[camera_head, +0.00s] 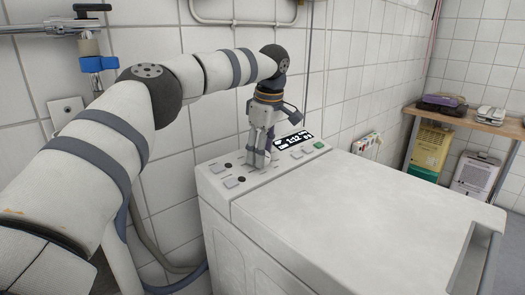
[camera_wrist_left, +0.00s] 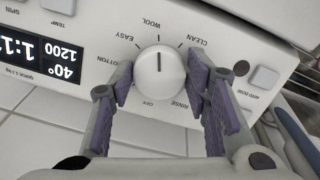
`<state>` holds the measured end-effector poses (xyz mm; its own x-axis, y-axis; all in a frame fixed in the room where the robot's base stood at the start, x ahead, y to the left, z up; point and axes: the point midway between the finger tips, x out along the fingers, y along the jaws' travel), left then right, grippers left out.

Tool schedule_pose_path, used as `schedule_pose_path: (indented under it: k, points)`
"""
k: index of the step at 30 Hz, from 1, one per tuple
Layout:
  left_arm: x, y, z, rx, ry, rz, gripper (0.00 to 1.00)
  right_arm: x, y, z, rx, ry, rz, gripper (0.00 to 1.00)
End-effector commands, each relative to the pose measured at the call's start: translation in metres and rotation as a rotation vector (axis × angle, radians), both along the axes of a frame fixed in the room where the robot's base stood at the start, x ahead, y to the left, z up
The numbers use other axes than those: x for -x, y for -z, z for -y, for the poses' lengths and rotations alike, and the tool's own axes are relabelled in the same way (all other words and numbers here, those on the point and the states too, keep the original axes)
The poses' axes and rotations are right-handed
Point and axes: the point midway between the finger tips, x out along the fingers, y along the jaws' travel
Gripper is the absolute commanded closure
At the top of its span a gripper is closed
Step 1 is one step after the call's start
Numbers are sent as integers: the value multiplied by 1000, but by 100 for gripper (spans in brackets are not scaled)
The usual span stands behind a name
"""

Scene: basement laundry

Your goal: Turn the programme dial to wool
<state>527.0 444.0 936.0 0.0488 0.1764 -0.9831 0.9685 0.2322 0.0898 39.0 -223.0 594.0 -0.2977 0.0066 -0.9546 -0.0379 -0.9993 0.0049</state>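The programme dial (camera_wrist_left: 160,73) is a round white knob on the washing machine's panel, in the middle of the left wrist view. Its dark pointer line points up toward the tick under the word WOOL. EASY lies left of that tick and CLEAN right of it. My left gripper (camera_wrist_left: 160,78) has one purple-padded finger on each side of the dial, and both pads appear to touch its rim. In the head view my left gripper (camera_head: 259,160) reaches down to the panel and hides the dial. My right gripper is in neither view.
The washing machine (camera_head: 340,190) has a clear white top. Its lit display (camera_head: 293,141) and several buttons (camera_head: 232,182) flank the dial. A tiled wall stands close behind. A wooden table (camera_head: 470,119) with items stands at the far right.

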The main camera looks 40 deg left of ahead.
Motion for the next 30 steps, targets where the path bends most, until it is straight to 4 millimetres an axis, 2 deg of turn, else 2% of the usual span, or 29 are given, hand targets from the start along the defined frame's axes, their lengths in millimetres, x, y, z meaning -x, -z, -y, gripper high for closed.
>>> schedule_pose_path:
  k: [2, 12, 14, 22, 27, 30]
  points:
    - [0, 1, 0, 1, 0, -3, 39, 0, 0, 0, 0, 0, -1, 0]
    - [0, -5, 1, 0, -1, 2, 39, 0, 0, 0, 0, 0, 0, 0]
    - [0, -15, 3, 0, 1, 4, 39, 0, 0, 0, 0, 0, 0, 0]
    - [3, -88, 16, -1, -2, 5, 39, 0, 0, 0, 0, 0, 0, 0]
    - [5, -112, 20, -1, -1, 1, 39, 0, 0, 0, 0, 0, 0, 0]
    - [6, -117, 21, 0, -1, -1, 39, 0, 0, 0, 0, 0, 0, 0]
